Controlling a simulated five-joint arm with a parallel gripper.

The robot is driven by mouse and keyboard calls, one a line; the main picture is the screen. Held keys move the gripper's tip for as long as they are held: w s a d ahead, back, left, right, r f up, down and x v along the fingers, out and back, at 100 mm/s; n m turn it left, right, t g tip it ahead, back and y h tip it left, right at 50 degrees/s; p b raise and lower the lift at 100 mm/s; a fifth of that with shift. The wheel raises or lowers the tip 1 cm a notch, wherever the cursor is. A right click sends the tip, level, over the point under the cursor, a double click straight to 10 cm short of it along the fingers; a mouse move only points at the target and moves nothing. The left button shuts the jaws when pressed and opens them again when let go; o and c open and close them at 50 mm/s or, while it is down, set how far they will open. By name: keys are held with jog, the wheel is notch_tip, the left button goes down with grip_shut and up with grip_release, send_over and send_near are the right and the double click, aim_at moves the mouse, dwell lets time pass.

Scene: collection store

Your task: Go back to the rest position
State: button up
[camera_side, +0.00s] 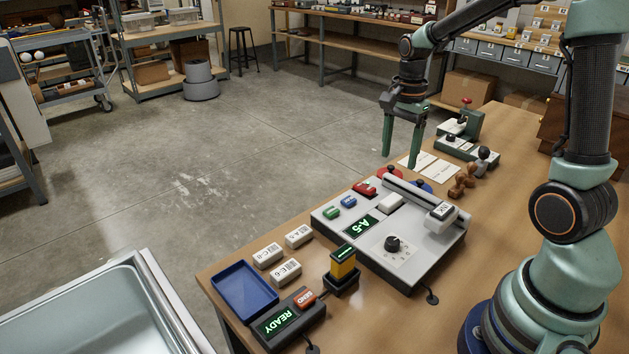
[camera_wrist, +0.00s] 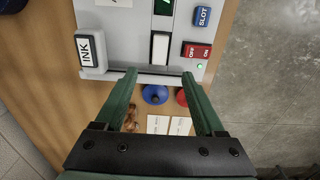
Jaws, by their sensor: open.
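My gripper (camera_side: 401,162) is open and empty, fingers pointing down, above the far part of the wooden table. In the wrist view its green fingers (camera_wrist: 160,75) stand wide apart with nothing between their tips. Beyond the tips in that view is the grey-white machine (camera_wrist: 125,50). In the side view the machine (camera_side: 375,263) lies nearer the camera than my gripper, with a lit "A-5" display (camera_side: 361,226) and an INK block (camera_side: 442,213). White cards (camera_side: 437,171) lie on the table near the gripper.
A blue tray (camera_side: 217,284), white labelled blocks (camera_side: 286,271), a READY box (camera_side: 279,322) and a yellow-and-black holder (camera_side: 342,272) stand at the near end. Stamps (camera_side: 461,184) and a green press device (camera_side: 468,138) stand right of my gripper.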

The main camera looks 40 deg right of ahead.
jog(key=shift+r, duration=0.3)
jog(key=s+a+r+n+t, duration=0.2)
jog(key=a+n, duration=0.4)
jog(key=n, duration=0.3)
jog(key=s+a+r+n+t, duration=0.3)
jog(key=s+a+r+n, duration=0.2)
jog(key=n, duration=0.4)
jog(key=shift+s+a+r+t, duration=0.3)
jog(key=shift+a+r, duration=0.45)
jog(key=shift+a, duration=0.5)
jog(key=shift+c, duration=0.3)
